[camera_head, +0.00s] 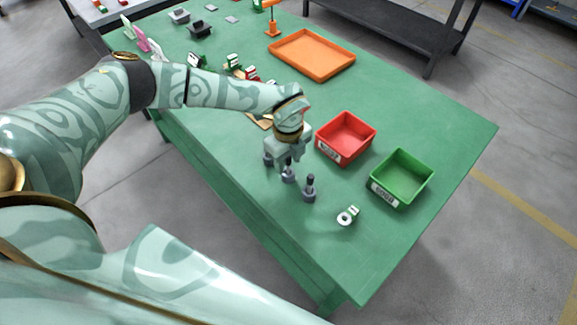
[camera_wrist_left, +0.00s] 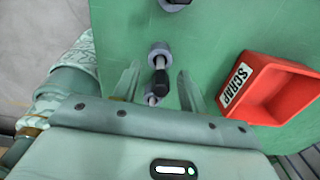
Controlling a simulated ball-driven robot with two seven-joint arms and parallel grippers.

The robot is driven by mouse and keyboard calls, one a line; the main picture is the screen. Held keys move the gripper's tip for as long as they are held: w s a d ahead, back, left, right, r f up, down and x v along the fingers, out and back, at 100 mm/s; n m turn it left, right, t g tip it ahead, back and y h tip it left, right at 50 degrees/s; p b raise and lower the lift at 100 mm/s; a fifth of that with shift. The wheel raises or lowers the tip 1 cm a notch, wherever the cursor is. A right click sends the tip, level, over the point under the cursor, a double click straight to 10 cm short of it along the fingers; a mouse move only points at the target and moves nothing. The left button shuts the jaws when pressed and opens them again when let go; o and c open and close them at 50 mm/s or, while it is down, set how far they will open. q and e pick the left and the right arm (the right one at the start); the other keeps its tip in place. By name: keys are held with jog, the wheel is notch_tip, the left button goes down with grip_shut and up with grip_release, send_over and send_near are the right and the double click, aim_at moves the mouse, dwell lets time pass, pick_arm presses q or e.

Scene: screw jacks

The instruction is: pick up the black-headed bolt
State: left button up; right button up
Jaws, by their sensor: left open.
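Small grey round-based jacks stand in a row on the green table. In the head view the middle one (camera_head: 288,176) is below my left gripper (camera_head: 287,160), and the nearest one (camera_head: 309,189) stands clear of it. Both carry dark upright posts. In the left wrist view a black-headed bolt (camera_wrist_left: 160,78) shows between the fingers of my left gripper (camera_wrist_left: 159,72), beside a grey round base (camera_wrist_left: 159,49). The fingers are open, with gaps on both sides of it. A silver shaft shows close to the palm. My right gripper is out of view.
A red bin (camera_head: 346,138), labelled SCRAP, and a green bin (camera_head: 402,177) stand to the right of the jacks. A small pale ring-shaped part (camera_head: 347,215) lies nearer the front edge. An orange tray (camera_head: 312,54) and several small parts are farther back.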

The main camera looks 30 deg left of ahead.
pick_arm(q)
jog(key=shift+f, duration=0.65)
grip_shut()
jog(key=shift+r, duration=0.15)
